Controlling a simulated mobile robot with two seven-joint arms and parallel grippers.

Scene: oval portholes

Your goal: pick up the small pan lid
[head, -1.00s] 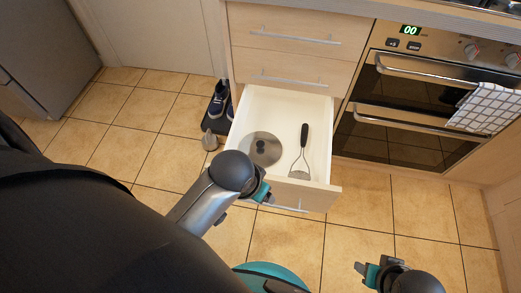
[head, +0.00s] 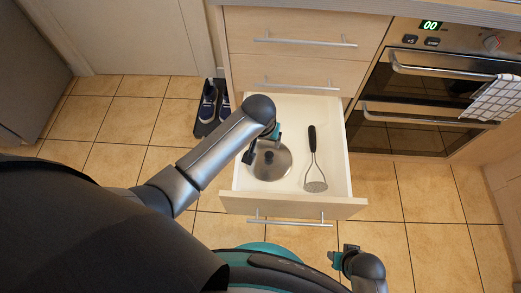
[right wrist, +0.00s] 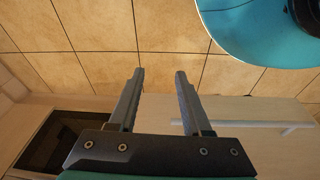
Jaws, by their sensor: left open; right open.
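The small pan lid (head: 271,163) is a round steel disc with a dark knob. It lies in the left part of the open drawer (head: 290,205). My left gripper (head: 263,144) is over the lid's upper left part, close to the knob, and is open. Part of the lid is hidden by the gripper; whether they touch, I cannot tell. My right gripper (head: 340,259) is outside the drawer, low on the right above the floor. In the right wrist view my right gripper (right wrist: 158,95) is open with nothing between its fingers.
A masher with a black handle (head: 312,150) lies to the right of the lid in the drawer. The oven (head: 420,110) with a checked towel (head: 494,99) is at the right. Dark shoes (head: 208,104) stand left of the drawer. The tiled floor (head: 120,135) is mostly clear.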

